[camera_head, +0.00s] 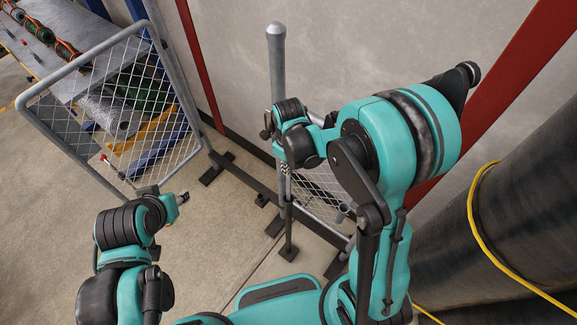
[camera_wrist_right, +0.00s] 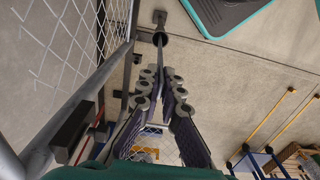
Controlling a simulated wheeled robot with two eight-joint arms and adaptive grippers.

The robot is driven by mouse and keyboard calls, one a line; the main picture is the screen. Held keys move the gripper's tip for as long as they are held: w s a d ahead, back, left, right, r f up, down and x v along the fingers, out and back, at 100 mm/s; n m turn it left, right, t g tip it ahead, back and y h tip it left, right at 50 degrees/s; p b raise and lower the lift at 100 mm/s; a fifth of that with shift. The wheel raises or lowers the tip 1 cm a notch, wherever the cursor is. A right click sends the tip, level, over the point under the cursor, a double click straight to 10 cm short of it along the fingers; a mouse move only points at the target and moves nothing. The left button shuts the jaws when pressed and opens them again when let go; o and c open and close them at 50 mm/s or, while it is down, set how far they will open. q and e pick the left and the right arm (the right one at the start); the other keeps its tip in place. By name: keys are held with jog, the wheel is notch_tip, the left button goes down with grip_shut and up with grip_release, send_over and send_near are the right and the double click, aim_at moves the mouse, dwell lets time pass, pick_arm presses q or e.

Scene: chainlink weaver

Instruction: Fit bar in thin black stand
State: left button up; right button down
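The thin black stand (camera_head: 289,252) is upright on the floor below my right gripper, with a small flat foot. In the right wrist view its dark collar (camera_wrist_right: 161,40) shows beyond the fingertips. The thin bar (camera_wrist_right: 159,57) runs between the fingers in line with the stand. My right gripper (camera_head: 286,180) is shut on the bar; its fingers (camera_wrist_right: 160,78) lie close on either side. The bar's lower end seems to be at the collar; I cannot tell how deep. My left gripper (camera_head: 183,197) is away to the left, apart from the stand; its finger gap is not clear.
A grey post (camera_head: 276,60) with a capped top rises behind my right gripper, beside chain-link mesh. A framed chain-link panel (camera_head: 185,100) stands at left, before a workbench (camera_head: 45,55). A large dark cylinder (camera_head: 500,225) with yellow cable is at right. Open floor lies at left.

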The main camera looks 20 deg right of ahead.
jog(key=shift+f+b, duration=2.15)
jog(key=shift+f, duration=0.6)
jog(key=c, duration=1.6)
grip_release()
jog(key=shift+c, duration=0.2)
jog(key=shift+r, duration=0.15)
notch_tip(320, 180, up, 12)
jog(key=shift+f, duration=0.1)
jog(key=s+d+f+m+t+b, duration=0.4)
jog(key=s+f+m+t+b, duration=0.3)
jog(key=b, duration=0.6)
jog(key=s+f, duration=0.2)
jog(key=s, duration=0.1)
jog(key=shift+s+d+m, duration=0.15)
jog(key=shift+d+m, duration=0.15)
jog(key=shift+d, duration=0.05)
